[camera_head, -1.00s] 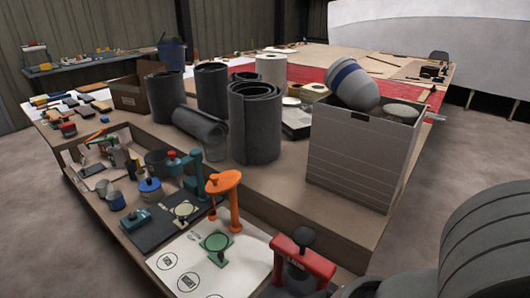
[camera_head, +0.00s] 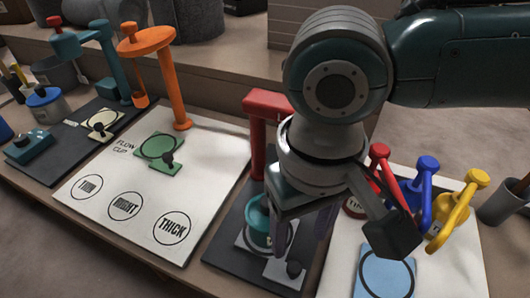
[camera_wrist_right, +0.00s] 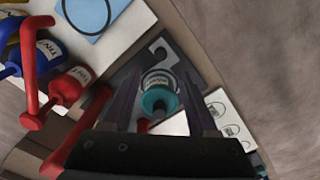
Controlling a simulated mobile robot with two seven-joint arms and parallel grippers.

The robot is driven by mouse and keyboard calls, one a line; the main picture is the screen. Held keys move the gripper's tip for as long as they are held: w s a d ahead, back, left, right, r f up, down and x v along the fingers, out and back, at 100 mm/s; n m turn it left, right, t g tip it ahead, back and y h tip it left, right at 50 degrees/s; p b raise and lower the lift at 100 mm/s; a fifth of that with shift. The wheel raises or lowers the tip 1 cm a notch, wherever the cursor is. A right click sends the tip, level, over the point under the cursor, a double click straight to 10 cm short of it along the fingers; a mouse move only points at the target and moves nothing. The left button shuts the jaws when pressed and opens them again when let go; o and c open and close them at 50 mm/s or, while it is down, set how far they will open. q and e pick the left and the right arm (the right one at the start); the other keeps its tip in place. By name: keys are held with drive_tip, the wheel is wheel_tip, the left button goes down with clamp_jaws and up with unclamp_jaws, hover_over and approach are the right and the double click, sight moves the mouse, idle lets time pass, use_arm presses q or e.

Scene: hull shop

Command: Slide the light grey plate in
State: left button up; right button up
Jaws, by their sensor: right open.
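A teal cup (camera_head: 258,222) stands beside the plate's inner part, under the stand. I cannot tell any contact. My left gripper is not in view.
An orange stand (camera_head: 165,75) with a green plate (camera_head: 160,155) is on a white board at left. A dark grey cup (camera_head: 500,203) stands at far right.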

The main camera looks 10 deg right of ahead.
sight(295, 266)
wheel_tip(295, 266, down, 9)
drive_tip(key=b, duration=0.3)
drive_tip(key=shift+s+r, duration=0.1)
drive_tip(key=shift+s, duration=0.05)
drive_tip(key=c, duration=0.9)
clamp_jaws()
idle(0.3)
